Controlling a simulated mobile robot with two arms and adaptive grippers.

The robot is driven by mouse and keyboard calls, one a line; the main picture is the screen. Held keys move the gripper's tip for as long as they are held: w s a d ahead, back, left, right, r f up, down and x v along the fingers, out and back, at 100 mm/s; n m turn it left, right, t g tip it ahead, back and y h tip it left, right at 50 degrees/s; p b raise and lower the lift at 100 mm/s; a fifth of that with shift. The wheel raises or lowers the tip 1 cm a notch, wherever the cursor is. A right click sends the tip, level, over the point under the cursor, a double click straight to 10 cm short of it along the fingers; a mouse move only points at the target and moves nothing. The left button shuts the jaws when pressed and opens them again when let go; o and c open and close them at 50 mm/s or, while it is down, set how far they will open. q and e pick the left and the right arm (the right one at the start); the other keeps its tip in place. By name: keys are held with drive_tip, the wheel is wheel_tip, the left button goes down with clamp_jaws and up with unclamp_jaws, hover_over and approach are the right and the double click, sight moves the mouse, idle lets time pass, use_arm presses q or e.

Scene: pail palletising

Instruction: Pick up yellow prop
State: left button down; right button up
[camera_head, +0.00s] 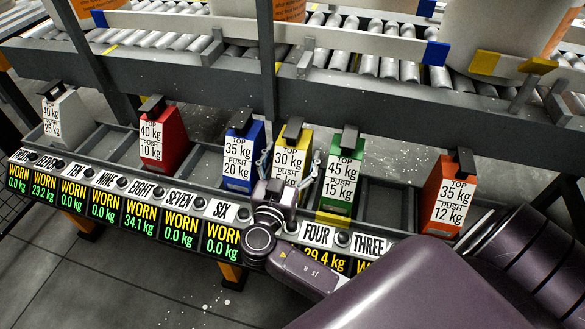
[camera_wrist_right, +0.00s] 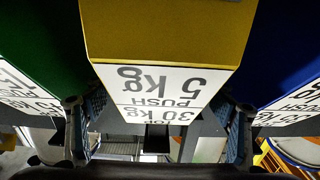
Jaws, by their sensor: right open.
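The yellow prop (camera_head: 296,136), with a black top handle and a white label reading 30 kg, stands upright in the rack between a blue and a green prop. It also fills the top middle of the right wrist view (camera_wrist_right: 165,35). My right gripper (camera_head: 289,168) is open in front of it, one finger on each side of its label. In the right wrist view the two fingers flank the prop's narrow face with gaps showing; I cannot tell if either touches it. My arm hides the rack label and display below the prop. My left gripper is not in view.
The blue prop (camera_head: 238,158) and green prop (camera_head: 342,172) stand close on either side. A red prop (camera_head: 164,140), white prop (camera_head: 66,118) and orange prop (camera_head: 449,195) stand in other bays. Behind runs a roller conveyor (camera_head: 345,50) with large pails.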

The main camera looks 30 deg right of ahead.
drive_tip(key=c, duration=2)
drive_tip(key=shift+r, duration=0.2)
clamp_jaws()
drive_tip(key=shift+r, duration=0.15)
